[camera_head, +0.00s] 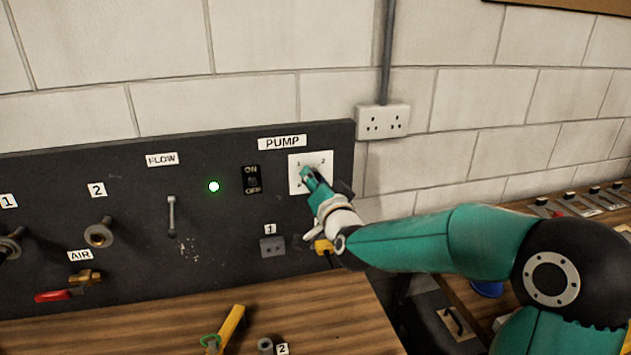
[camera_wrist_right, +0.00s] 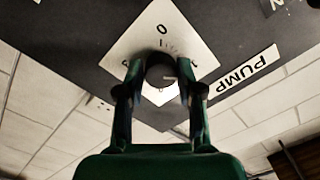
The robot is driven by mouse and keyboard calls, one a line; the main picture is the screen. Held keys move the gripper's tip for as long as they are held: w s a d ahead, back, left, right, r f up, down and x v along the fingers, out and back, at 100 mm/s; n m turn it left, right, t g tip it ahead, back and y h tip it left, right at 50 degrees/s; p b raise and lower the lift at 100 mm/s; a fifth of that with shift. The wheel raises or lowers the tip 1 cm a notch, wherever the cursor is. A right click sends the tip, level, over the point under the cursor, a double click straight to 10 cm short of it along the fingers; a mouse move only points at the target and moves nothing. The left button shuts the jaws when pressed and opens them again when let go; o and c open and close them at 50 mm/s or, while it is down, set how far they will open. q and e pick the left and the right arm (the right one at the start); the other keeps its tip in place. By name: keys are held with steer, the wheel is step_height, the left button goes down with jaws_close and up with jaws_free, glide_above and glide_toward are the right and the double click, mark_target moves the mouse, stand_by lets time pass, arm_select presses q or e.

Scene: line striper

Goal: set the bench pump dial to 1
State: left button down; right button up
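The pump dial is a dark round knob (camera_wrist_right: 160,70) on a square white plate (camera_head: 296,180), below the PUMP label (camera_head: 282,142). In the head view, 1 and 2 show along the plate's top, and my gripper covers the knob. In the right wrist view, a 0 stands on the white plate (camera_wrist_right: 170,40); other marks are partly hidden by the fingers. My right gripper (camera_head: 308,176) is at the dial, and its two fingers (camera_wrist_right: 160,72) close in on opposite sides of the knob. I cannot tell which mark the knob points to. My left gripper is out of view.
An ON/OFF switch (camera_head: 252,180) and a lit green lamp (camera_head: 213,186) are left of the dial. A grey socket (camera_head: 272,248) and yellow plug (camera_head: 323,246) sit below. The wooden bench (camera_head: 330,310) holds a yellow-handled tool (camera_head: 228,326). A wall outlet (camera_head: 383,122) is to the right.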

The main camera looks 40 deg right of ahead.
steer(key=c, duration=0.5)
steer(key=shift+f+b, duration=0.15)
steer(key=shift+b, duration=0.25)
jaws_close()
steer(key=shift+n, duration=0.6)
steer(key=o, duration=1.1)
jaws_free()
steer(key=shift+s, duration=0.1)
steer(key=shift+v, duration=5.9)
